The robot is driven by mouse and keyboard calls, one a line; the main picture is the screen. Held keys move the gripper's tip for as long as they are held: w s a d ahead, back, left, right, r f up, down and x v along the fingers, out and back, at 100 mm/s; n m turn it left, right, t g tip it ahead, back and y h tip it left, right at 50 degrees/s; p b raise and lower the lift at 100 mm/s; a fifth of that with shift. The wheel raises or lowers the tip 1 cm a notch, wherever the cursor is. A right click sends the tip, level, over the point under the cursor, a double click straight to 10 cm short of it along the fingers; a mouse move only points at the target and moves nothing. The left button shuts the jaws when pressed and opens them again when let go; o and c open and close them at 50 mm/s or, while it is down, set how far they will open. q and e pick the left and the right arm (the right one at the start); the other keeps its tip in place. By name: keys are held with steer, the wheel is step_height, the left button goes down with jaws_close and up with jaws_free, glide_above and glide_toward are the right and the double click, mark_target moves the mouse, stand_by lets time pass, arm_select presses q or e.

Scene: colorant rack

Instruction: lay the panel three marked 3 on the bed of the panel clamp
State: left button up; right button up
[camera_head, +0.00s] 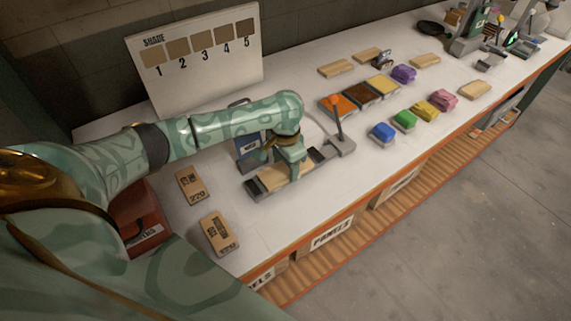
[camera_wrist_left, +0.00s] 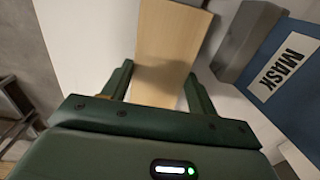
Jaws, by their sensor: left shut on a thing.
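The panel (camera_head: 268,180) is a plain pale wooden board. It lies over the grey bed of the panel clamp (camera_head: 253,191), lengthwise along it; I cannot tell whether it rests fully on the bed. The clamp's lever with an orange knob (camera_head: 334,100) stands up at its right end. My left gripper (camera_head: 292,168) is over the clamp, shut on the panel. In the left wrist view the panel (camera_wrist_left: 168,50) runs between the two fingers of my left gripper (camera_wrist_left: 158,75). No number 3 shows on its visible face. My right gripper is not in view.
A blue MASK box (camera_wrist_left: 290,75) stands close behind the clamp. Two tan labelled blocks (camera_head: 190,186) (camera_head: 217,234) and a red box (camera_head: 135,210) are to the left. Coloured blocks (camera_head: 382,132) and shade trays (camera_head: 360,94) lie to the right. The bench front edge is close to the clamp.

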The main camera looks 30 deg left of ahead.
mark_target(286, 169)
arm_select(q)
steer(key=o, duration=1.1)
step_height(286, 169, up, 12)
steer(key=p, duration=0.5)
steer(key=shift+r, duration=0.1)
